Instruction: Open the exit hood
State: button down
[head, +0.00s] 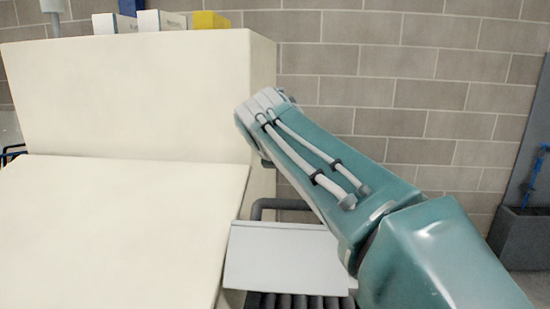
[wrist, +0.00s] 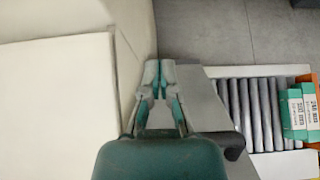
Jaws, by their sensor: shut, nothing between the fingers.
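The exit hood appears to be the light grey panel (head: 285,258) beside the cream machine, above dark rollers. A dark bar (head: 285,204) bends out from the machine's side along the panel's far edge. In the wrist view, grey panel surface (wrist: 205,104) shows just right of my gripper (wrist: 160,68). My gripper is shut and empty, with its fingertips close to the machine's side wall. I cannot tell whether they touch anything. In the head view my arm reaches toward the machine, and its fingers are hidden. The hood looks lowered over the rollers, but its hinge is unclear.
The cream machine (head: 120,225) fills the left, with white and yellow boxes (head: 210,20) on top. Grey floor (wrist: 215,35) is clear beyond.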

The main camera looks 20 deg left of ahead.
jog(key=v, duration=1)
jog(key=shift+d, duration=0.15)
